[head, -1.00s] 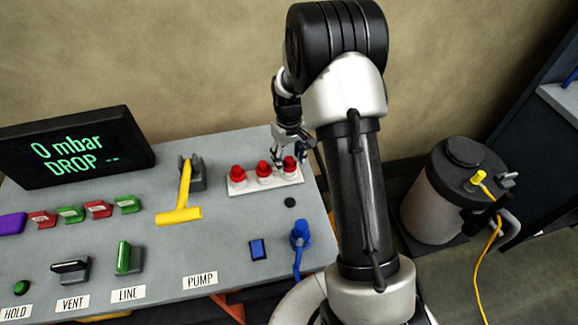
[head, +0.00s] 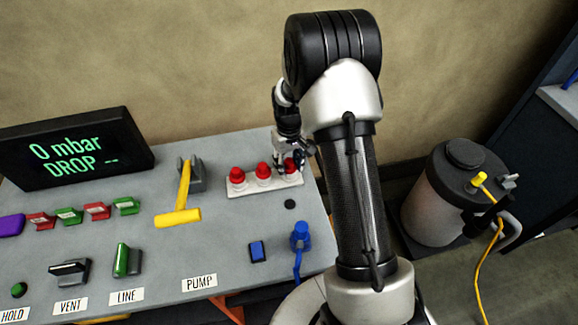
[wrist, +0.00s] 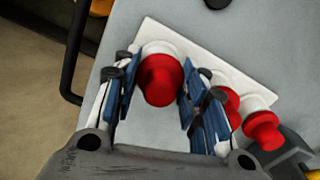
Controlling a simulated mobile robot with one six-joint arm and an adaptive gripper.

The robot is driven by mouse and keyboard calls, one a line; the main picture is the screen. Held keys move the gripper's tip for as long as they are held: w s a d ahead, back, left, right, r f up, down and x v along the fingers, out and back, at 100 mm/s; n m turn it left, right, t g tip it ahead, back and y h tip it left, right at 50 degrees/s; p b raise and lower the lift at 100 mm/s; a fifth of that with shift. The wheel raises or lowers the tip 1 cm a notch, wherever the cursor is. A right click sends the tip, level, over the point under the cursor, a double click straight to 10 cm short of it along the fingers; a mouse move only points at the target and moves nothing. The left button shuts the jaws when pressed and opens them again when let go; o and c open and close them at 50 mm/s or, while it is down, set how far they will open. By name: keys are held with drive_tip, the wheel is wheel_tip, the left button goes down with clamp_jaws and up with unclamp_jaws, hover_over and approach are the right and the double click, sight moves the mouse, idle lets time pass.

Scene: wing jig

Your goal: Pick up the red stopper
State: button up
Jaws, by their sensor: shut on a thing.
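Three red stoppers sit in a row on a white rack (head: 248,189) at the right of the grey panel. The rightmost red stopper (head: 290,164) is partly covered by my gripper (head: 287,158) in the head view. In the wrist view that stopper (wrist: 160,80) sits between the blue-padded fingers of my gripper (wrist: 160,88), which is shut on it. It is still over its white seat. The middle stopper (head: 263,170) and the left stopper (head: 237,175) stand upright on the rack beside it.
A yellow T-handle (head: 180,215) is left of the rack. A blue plug (head: 300,232) with a cable and a blue switch (head: 257,250) are in front. A display (head: 75,150) stands at the back left. A grey canister (head: 445,200) stands right of the panel.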

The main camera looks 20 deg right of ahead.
sight(289, 160)
drive_tip(key=shift+r, duration=0.1)
wheel_tip(289, 160, up, 23)
drive_tip(key=p, duration=0.6)
idle(0.3)
